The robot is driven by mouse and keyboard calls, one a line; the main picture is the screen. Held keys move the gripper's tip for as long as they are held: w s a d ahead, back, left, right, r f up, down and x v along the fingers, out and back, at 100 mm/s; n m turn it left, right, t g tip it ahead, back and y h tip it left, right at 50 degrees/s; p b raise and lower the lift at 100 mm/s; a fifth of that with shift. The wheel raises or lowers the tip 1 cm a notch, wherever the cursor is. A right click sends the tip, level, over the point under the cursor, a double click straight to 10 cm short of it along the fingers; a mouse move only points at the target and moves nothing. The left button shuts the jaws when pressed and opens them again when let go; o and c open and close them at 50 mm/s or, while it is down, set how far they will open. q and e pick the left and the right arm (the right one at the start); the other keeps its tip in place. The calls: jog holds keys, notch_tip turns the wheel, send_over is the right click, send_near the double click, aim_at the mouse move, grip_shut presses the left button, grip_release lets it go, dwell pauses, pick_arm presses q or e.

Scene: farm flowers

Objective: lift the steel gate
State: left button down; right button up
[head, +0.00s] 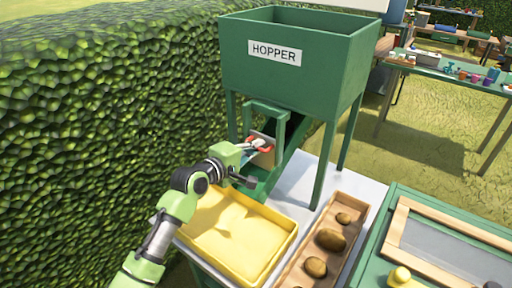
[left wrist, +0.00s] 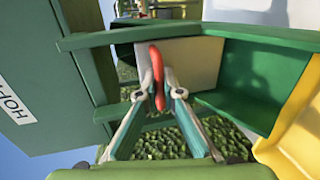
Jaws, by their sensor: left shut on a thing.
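The steel gate (head: 264,158) is a small flat plate in the green frame under the hopper (head: 330,52), at the top of the green chute. Its red handle (head: 262,142) shows between my fingers. My left gripper (head: 257,145) reaches the gate from the left and is shut on this handle. In the left wrist view the fingers (left wrist: 160,88) close around the red handle (left wrist: 156,70), and the pale gate plate (left wrist: 195,62) stands behind them. The gripper hides part of the gate, and I cannot tell how far it is raised. My right gripper is not in view.
A yellow tray (head: 283,250) lies below the chute (head: 292,158). A wooden box (head: 357,211) with several brown potato-like lumps stands beside it. A green-framed wooden tray (head: 395,235) is at the right. A hedge (head: 90,120) closes off the left side.

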pick_arm(q)
notch_tip(320, 180, up, 7)
jog(key=p, duration=0.5)
jog(key=shift+r, duration=0.2)
jog(key=shift+f, duration=0.1)
jog(key=c, duration=2.5)
grip_release()
jog(key=shift+a+f, duration=0.1)
jog(key=v, duration=1.2)
jog(key=shift+f, duration=0.1)
